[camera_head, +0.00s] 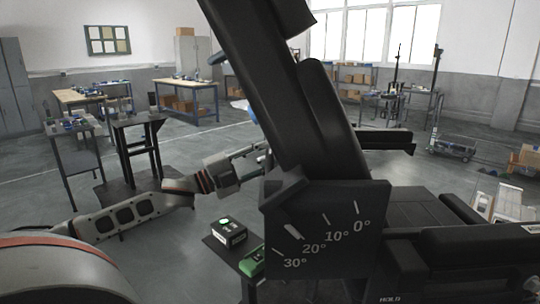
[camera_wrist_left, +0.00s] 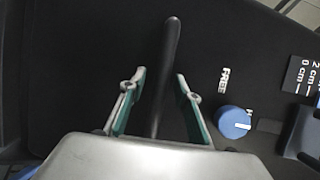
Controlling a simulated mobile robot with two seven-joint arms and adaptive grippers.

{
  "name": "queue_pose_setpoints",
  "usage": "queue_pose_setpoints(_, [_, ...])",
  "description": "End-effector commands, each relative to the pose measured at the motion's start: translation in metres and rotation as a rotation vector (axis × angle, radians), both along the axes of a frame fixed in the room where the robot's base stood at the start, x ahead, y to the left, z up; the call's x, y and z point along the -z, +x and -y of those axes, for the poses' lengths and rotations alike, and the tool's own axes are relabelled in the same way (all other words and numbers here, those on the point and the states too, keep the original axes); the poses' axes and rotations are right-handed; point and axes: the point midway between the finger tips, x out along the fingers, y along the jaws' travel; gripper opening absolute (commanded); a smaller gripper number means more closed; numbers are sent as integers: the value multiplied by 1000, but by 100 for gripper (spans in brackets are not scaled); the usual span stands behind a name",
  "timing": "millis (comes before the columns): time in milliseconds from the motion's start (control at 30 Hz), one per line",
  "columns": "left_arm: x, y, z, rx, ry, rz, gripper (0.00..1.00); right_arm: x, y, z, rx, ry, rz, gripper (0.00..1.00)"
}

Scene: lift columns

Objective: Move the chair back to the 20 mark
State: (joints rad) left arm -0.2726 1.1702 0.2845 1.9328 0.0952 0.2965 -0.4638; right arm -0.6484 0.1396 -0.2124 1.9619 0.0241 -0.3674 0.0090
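The black chair fills the middle and right of the head view; its chair back (camera_head: 245,70) leans to the upper left. Its angle plate (camera_head: 340,260) has white marks at 0°, 10°, 20° and 30°. A thicker white bar sits by the 20° mark; I cannot tell whether it is a pointer. My left arm comes in from the left, its end partly hidden by the chair. In the left wrist view my left gripper (camera_wrist_left: 160,88) is open, its fingers either side of a black lever (camera_wrist_left: 172,45). My right gripper is not in view.
A blue knob (camera_wrist_left: 233,122) stands beside the lever, near the word FREE. A black box (camera_head: 229,233) and a green device (camera_head: 252,262) lie on a small dark stand left of the plate. A dark stool (camera_head: 140,125) and workbenches (camera_head: 188,83) stand behind.

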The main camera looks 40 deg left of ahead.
Motion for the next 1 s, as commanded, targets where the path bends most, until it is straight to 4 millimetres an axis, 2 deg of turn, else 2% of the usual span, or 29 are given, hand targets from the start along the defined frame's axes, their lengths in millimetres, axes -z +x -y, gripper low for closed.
queue_pose_setpoints(267, [0,-1,1,2,-1,1,32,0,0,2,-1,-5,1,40])
queue_pose_setpoints(467, [4,-8,-3,2,-3,-2,32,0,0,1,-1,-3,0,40])
queue_pose_setpoints(1000, [20,-64,-31,0,-1,-4,32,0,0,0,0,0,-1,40])
